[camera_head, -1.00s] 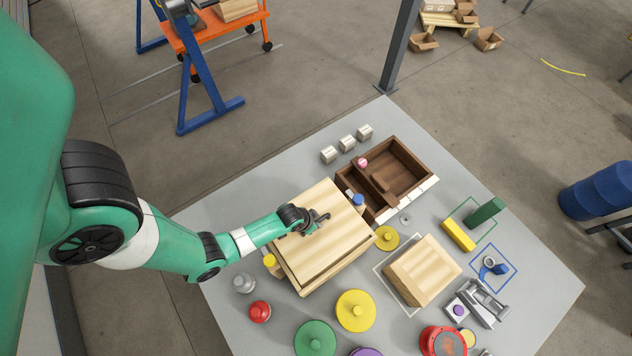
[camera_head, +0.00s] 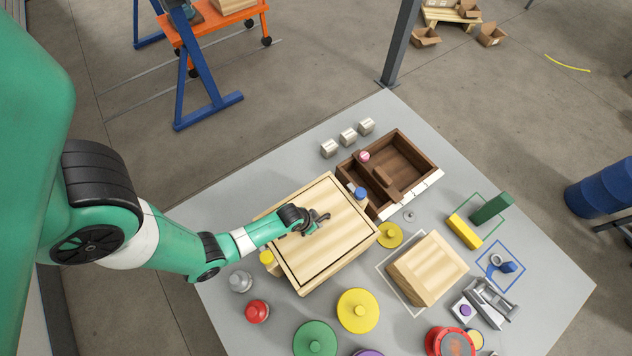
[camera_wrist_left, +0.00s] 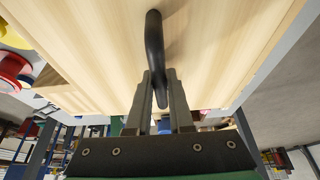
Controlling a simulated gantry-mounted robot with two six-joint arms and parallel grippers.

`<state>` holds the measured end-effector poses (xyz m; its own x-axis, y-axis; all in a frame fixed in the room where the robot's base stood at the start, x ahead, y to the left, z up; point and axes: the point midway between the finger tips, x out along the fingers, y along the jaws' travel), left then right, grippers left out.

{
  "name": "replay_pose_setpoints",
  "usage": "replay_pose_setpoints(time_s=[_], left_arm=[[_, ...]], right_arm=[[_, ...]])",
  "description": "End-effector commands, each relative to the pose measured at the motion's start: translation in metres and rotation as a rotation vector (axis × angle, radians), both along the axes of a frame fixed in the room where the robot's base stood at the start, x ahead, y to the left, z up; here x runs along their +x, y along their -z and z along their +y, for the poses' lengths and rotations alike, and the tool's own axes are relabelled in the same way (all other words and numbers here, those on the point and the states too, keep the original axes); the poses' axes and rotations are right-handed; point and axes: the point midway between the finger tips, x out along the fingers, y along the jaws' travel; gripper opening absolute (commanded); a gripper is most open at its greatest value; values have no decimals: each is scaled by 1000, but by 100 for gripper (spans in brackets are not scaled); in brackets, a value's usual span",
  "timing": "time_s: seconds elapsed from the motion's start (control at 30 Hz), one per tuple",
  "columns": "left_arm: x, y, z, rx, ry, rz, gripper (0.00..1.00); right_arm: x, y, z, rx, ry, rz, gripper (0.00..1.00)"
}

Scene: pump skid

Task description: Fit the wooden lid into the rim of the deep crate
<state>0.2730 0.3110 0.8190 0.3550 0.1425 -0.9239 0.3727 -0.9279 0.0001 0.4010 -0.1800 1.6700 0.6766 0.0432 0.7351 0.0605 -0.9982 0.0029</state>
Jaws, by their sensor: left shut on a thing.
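The wooden lid (camera_head: 333,245) is a pale flat board with a dark handle (camera_wrist_left: 154,40). It lies within the rim of the deep crate (camera_head: 341,264), with a thin dark gap around it in the head view. It looks about level with the rim; whether it sits fully down I cannot tell. My left gripper (camera_head: 316,222) is above the lid, shut on its handle. In the left wrist view the two fingers (camera_wrist_left: 160,85) clasp the handle, and the lid's board (camera_wrist_left: 90,35) fills the background. My right gripper is out of view.
A brown divided box (camera_head: 402,172) stands behind the crate, a blue-topped piece (camera_head: 357,192) between them. A wooden block (camera_head: 430,268) stands to the right. Yellow (camera_head: 358,311) and green (camera_head: 314,340) discs and a red knob (camera_head: 257,311) lie in front.

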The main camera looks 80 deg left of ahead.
Motion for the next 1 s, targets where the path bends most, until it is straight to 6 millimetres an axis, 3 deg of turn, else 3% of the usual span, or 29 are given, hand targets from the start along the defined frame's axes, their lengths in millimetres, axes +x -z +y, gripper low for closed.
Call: replay_pose_setpoints(time_s=[0.57, 0.6, 0.77, 1.0], left_arm=[[1, 11, 0, 1, 0, -3, 0], [1, 10, 0, 1, 0, -3, 23], [1, 10, 0, 1, 0, -2, 52], [-1, 12, 0, -1, 0, 2, 55]], right_arm=[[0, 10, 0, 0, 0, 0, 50], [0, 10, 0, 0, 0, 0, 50], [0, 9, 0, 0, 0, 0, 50], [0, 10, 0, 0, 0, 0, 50]])
